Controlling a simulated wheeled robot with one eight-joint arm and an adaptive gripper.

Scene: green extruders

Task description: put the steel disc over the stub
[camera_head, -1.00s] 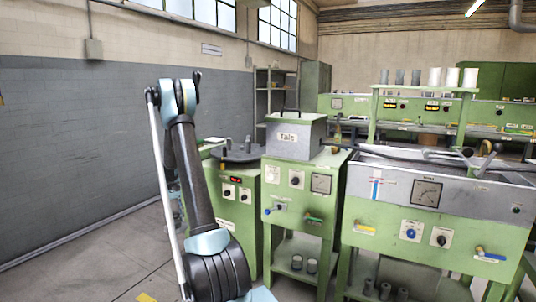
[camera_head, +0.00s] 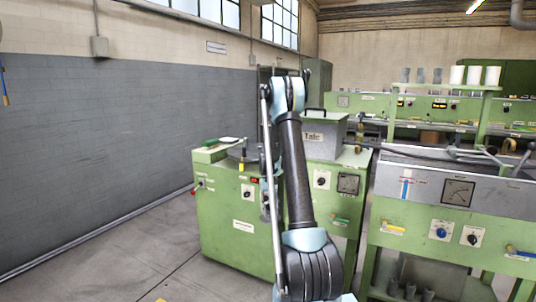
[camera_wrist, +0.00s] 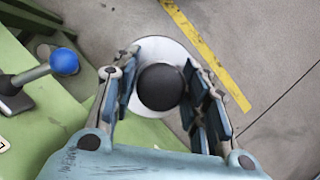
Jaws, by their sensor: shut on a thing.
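In the wrist view my gripper (camera_wrist: 164,84) is shut on a black round knob (camera_wrist: 160,88). Under the knob is a pale, shiny round disc (camera_wrist: 163,50), which I take for the steel disc. The fingers and knob cover part of it, and it hangs above the floor. In the head view my arm hides most of the gripper and the disc. A dark round plate (camera_head: 240,152) lies on top of the left green machine (camera_head: 236,222), partly behind my arm. I cannot make out the stub for certain.
In the wrist view a blue-knobbed lever (camera_wrist: 64,62) stands on green metal at the left. Floor with a yellow stripe (camera_wrist: 205,48) lies below. In the head view the grey talc box (camera_head: 325,131) and a green trough machine (camera_head: 440,215) stand to the right. Floor at the left is clear.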

